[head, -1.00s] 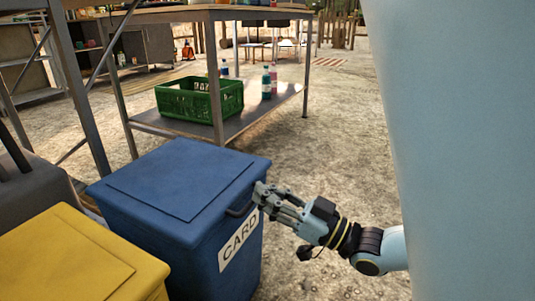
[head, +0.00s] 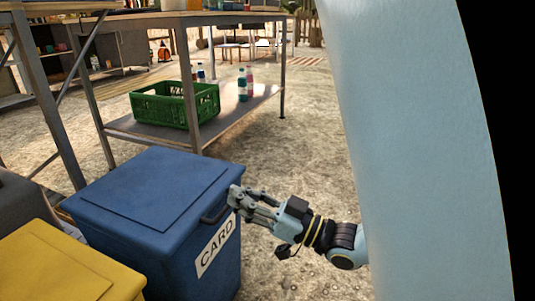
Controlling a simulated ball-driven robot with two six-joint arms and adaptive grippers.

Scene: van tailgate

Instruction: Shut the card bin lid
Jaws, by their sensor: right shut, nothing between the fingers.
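The card bin (head: 190,262) is blue, with a white label reading CARD on its side. Its blue lid (head: 150,195) lies flat across the top and looks closed. A dark handle (head: 213,217) sits on the side facing my right gripper. My right gripper (head: 236,198) is shut and empty, with its fingertips at the bin's right edge just beside the handle. I cannot tell whether the fingertips touch the bin. My left gripper is not in view.
A yellow bin (head: 60,270) stands at the lower left, close to the blue bin. A metal table (head: 195,20) behind has a lower shelf holding a green crate (head: 160,105) and bottles (head: 243,85). The ground right of the bin is clear.

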